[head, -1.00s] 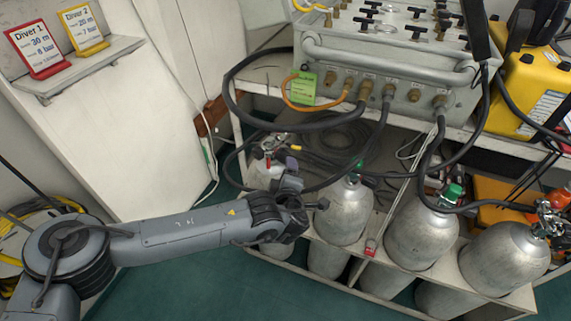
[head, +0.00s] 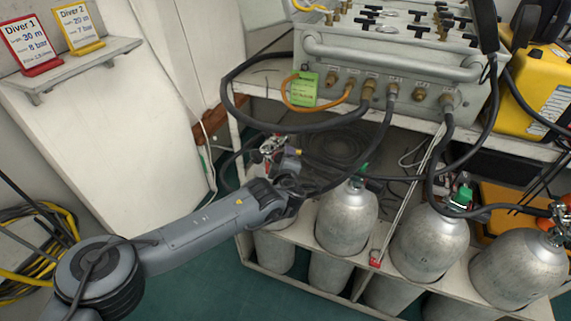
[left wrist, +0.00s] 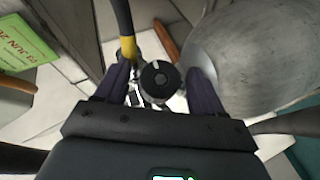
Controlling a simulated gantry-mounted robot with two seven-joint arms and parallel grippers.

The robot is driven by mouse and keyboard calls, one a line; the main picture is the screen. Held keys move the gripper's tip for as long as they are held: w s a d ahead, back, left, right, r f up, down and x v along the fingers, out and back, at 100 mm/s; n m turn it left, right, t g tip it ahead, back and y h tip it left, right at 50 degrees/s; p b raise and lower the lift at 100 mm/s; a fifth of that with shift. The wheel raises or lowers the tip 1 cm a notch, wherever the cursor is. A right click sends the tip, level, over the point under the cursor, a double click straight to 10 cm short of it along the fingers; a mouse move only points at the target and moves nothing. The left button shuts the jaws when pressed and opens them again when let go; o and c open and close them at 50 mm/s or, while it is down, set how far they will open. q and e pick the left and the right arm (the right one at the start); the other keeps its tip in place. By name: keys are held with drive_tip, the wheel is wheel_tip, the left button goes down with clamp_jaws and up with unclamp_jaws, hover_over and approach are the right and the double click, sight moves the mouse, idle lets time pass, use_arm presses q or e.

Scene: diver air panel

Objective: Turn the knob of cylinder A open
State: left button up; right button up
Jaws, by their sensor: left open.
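In the left wrist view, a round black knob (left wrist: 161,79) with a pale mark sits between the two dark purple fingers of my left gripper (left wrist: 160,86). The fingers are open, one on each side of the knob, and a gap shows beside it. In the head view, my left gripper (head: 289,163) is at the metal valve (head: 270,149) of the leftmost cylinder, whose body is largely hidden by my arm; the knob cannot be made out there. No letter naming this cylinder is readable. My right gripper is not in view.
Other grey cylinders (head: 347,217) stand to the right in the white rack. A black hose with a yellow band (left wrist: 128,48) runs close by the left finger. The air panel (head: 390,62) with looping hoses is above. A green tag (head: 304,88) hangs from it.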

use_arm(q)
drive_tip(key=c, duration=1)
drive_tip(key=shift+f+b, duration=0.2)
drive_tip(key=shift+b, duration=0.45)
drive_tip(key=n+t+b, duration=0.1)
drive_tip(key=b, duration=0.1)
drive_tip(key=n+t+h+b, duration=0.1)
drive_tip(key=b, duration=0.2)
drive_tip(key=shift+f+t, duration=0.2)
drive_tip(key=shift+t, duration=0.2)
drive_tip(key=shift+r+n+t+b, duration=0.15)
drive_tip(key=shift+n+t+b, duration=0.25)
drive_tip(key=shift+t+b, duration=0.1)
drive_tip(key=shift+n+t, duration=0.6)
drive_tip(key=shift+t, duration=0.1)
